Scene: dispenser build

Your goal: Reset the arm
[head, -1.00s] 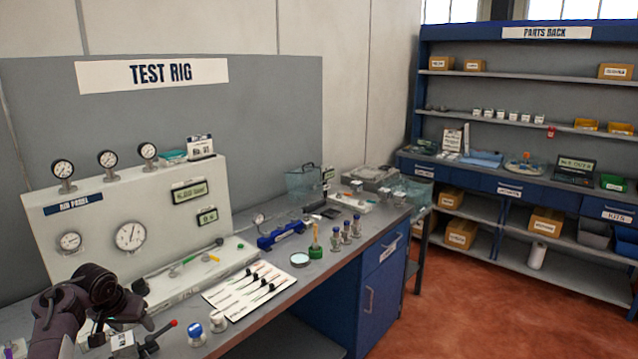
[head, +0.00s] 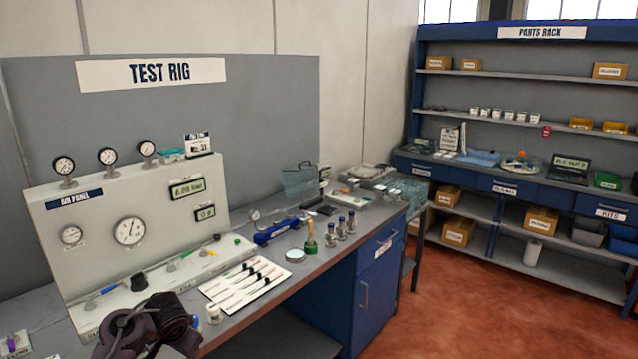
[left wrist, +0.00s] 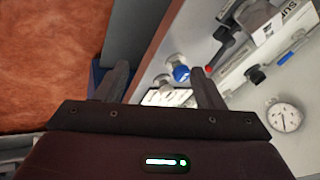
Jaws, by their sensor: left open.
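My left arm comes in low at the left of the head view, its dark wrist (head: 150,328) over the front edge of the test rig bench. In the left wrist view my left gripper (left wrist: 160,80) has its two dark fingers spread apart, and nothing is held between them. My right gripper is not in view.
The rig panel (head: 190,215) with gauges stands at the bench back. A white card (head: 243,286) with several droppers lies near the front edge. Red floor (head: 450,310) is clear beside the bench.

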